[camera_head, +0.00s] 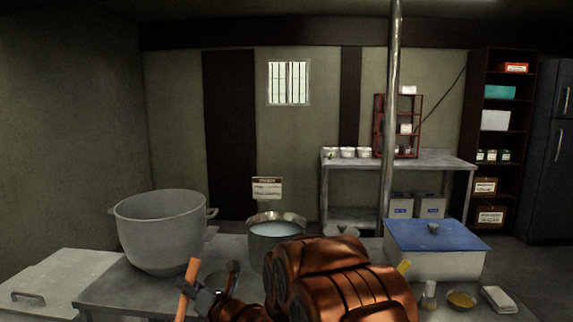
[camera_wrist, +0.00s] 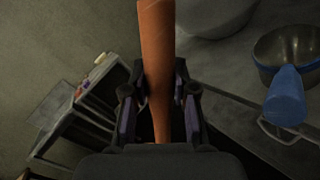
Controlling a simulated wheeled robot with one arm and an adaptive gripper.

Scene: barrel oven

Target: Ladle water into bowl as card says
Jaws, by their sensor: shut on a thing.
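My gripper (camera_head: 205,291) is shut on an orange handle (camera_head: 187,290), which stands nearly upright and leans slightly. A metal pot (camera_head: 277,232) of pale water stands on the table. The card (camera_head: 267,188) shows behind it, its writing too small to read. A pale bowl (camera_head: 342,231) is partly hidden by my arm. A steel vessel (camera_wrist: 290,42) with a blue handle (camera_wrist: 285,97) shows at right in the wrist view.
A large grey pot (camera_head: 160,232) stands at left. A blue-lidded box (camera_head: 435,240), a yellow-filled dish (camera_head: 461,300), a small jar (camera_head: 429,292) and a folded cloth (camera_head: 497,298) are at right. A metal pole (camera_head: 391,120) rises behind. A back shelf table (camera_head: 430,161) holds white cups.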

